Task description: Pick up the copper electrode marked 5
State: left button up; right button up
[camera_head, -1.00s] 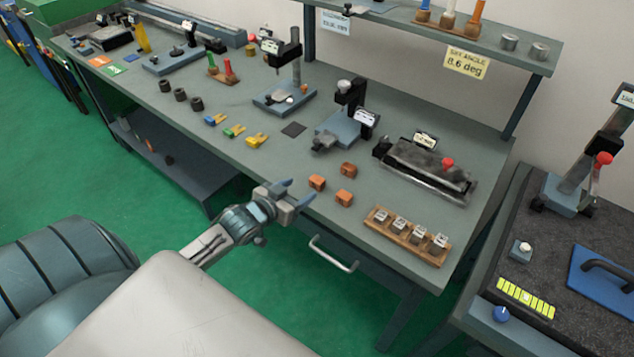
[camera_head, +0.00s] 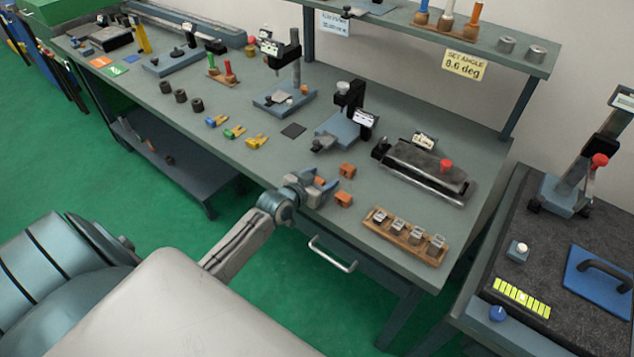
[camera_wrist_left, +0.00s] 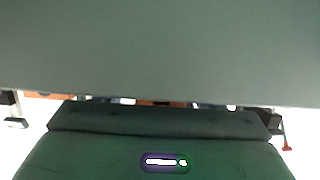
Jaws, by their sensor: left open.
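Three small copper-orange blocks are near the front edge of the bench in the head view. One copper block (camera_head: 347,170) is at the back, one copper block (camera_head: 344,200) is at the front, and one copper block (camera_head: 319,181) is mostly hidden behind my left gripper. Their marks are too small to read, so I cannot tell which is 5. My left gripper (camera_head: 326,182) is open, with its fingers at the partly hidden block. I cannot tell whether they touch it. The left wrist view shows mostly a plain grey-green surface and a dark body below. My right gripper is not in view.
A wooden rack (camera_head: 405,238) with several metal pieces stands right of the blocks. A grey vise-like fixture (camera_head: 428,172) and a small blue-based stand (camera_head: 345,128) are behind them. Colored clips (camera_head: 234,132) lie to the left. A drawer handle (camera_head: 332,254) is below the bench edge.

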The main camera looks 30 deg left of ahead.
pick_arm(q)
jog(key=shift+c, duration=0.2)
jog(key=shift+s, duration=0.1)
jog(key=c, duration=0.4)
jog(key=shift+r, duration=0.1)
jog(key=c, duration=0.8)
jog(key=shift+c, duration=0.2)
